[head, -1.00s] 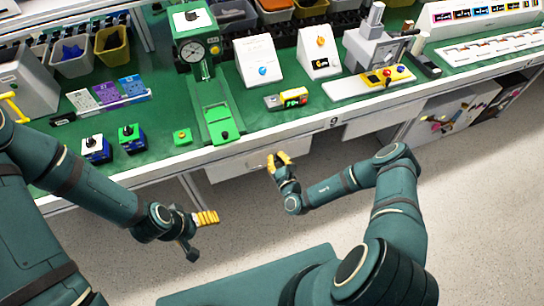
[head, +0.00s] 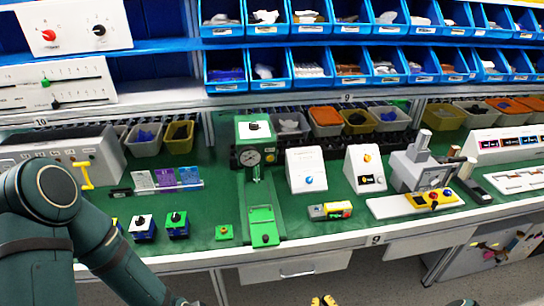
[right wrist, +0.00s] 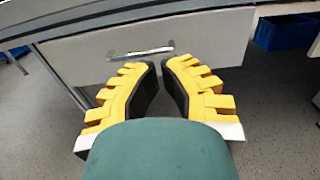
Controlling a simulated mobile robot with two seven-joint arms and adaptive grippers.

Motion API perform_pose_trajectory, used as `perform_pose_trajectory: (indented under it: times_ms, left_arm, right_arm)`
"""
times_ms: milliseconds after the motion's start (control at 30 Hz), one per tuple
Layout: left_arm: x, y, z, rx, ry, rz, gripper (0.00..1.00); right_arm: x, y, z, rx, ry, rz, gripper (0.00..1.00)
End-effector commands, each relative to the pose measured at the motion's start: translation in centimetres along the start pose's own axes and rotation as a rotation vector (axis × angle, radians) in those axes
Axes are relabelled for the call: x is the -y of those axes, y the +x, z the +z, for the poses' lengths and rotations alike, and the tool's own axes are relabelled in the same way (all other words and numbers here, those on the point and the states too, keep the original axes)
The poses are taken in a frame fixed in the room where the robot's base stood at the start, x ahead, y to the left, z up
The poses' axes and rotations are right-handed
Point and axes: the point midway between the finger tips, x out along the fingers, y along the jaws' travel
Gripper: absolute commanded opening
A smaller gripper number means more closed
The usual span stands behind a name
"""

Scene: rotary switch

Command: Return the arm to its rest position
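My right gripper (head: 323,301) shows only as yellow fingertips at the bottom edge of the head view, in front of the bench's drawer. In the right wrist view its two yellow fingers (right wrist: 159,68) come nearly together at their tips. They hold nothing, and the drawer front (right wrist: 200,45) lies beyond them. My left arm (head: 105,240) comes in from the left and runs down past the bench front; its gripper is outside the head view. Two small blue boxes with rotary knobs, one with a white top (head: 142,226) and one with a green top (head: 177,222), stand on the green bench.
The bench (head: 215,205) also holds a green gauge press (head: 256,160), white sloped control boxes (head: 306,168) and a yellow-topped button box (head: 433,198). Blue bins (head: 366,68) fill the shelves behind. A white panel (head: 75,25) with red and black knobs stands upper left.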

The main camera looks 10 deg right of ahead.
Motion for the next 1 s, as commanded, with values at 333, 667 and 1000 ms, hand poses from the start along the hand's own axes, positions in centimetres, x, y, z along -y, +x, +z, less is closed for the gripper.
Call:
perform_pose_trajectory:
  times_ms: [333, 667, 1000]
  left_arm:
    - [0.0, 0.0, 0.0, 0.000, 0.000, 0.000, 0.86]
    - [0.0, 0.0, 0.0, 0.001, 0.000, 0.000, 0.86]
    - [0.0, 0.0, 0.0, 0.001, 0.000, 0.000, 0.86]
  right_arm:
    - [-11.9, -1.8, 5.8, 0.045, -0.009, 0.708, 0.00]
    - [-18.2, -15.1, 7.7, -0.080, -0.485, 1.720, 0.00]
    - [-11.3, -14.8, 7.4, -0.078, -1.534, 2.033, 0.00]
